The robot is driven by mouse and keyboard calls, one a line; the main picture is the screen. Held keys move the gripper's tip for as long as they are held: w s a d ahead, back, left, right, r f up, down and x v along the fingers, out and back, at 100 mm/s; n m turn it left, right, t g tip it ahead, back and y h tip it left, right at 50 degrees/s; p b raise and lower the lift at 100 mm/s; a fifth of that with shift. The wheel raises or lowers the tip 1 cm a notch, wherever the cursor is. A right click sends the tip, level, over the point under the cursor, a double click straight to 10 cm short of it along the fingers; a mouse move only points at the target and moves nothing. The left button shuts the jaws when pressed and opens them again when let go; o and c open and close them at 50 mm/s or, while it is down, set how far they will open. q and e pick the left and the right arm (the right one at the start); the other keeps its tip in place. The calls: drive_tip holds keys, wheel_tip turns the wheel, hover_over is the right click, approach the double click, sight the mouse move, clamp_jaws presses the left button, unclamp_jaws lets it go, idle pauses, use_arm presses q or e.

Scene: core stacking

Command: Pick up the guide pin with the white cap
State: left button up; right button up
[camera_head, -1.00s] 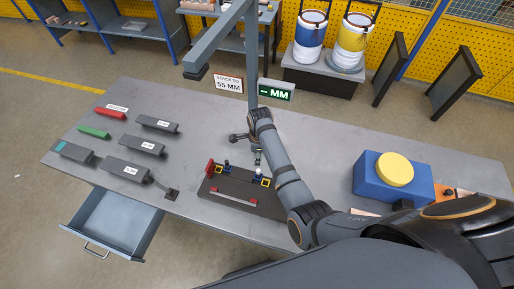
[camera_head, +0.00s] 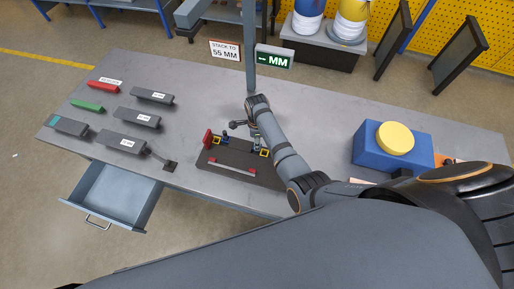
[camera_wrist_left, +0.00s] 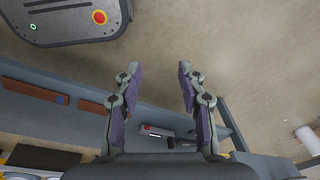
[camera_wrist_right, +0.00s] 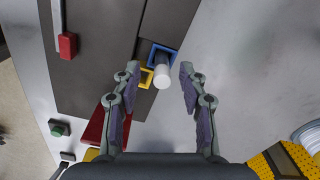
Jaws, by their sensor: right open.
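The guide pin with the white cap (camera_wrist_right: 162,77) stands on the dark fixture plate (camera_wrist_right: 100,60), beside a blue square frame (camera_wrist_right: 161,52) and a yellow square frame (camera_wrist_right: 146,79). My right gripper (camera_wrist_right: 160,68) is open above the plate. In the right wrist view the white cap appears between its fingertips, with gaps on both sides; I cannot tell how far below them it is. In the head view my right gripper and arm hide the cap, over the right side of the fixture plate (camera_head: 232,159). My left gripper (camera_wrist_left: 158,72) is open and empty, over floor.
Several grey blocks, a red bar (camera_head: 104,86) and a green bar (camera_head: 87,105) lie on the left of the table (camera_head: 310,122). A blue box (camera_head: 370,150) with a yellow button is at right. A post (camera_head: 250,75) stands behind the fixture. A drawer (camera_head: 118,190) hangs open in front.

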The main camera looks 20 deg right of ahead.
wheel_tip(320, 180, down, 2)
drive_tip(key=shift+b, duration=0.45)
drive_tip(key=shift+w, duration=0.15)
drive_tip(key=shift+r, duration=0.1)
clamp_jaws()
use_arm(q)
drive_tip(key=shift+s+d+f, duration=0.1)
drive_tip(key=shift+s+f, duration=0.2)
drive_tip(key=shift+f, duration=0.2)
drive_tip(key=shift+s+d+f, duration=0.1)
drive_tip(key=shift+s+f, duration=0.2)
drive_tip(key=shift+f, duration=0.2)
drive_tip(key=shift+r+p, duration=0.1)
drive_tip(key=shift+p, duration=0.2)
use_arm(e)
drive_tip(key=shift+r, duration=0.15)
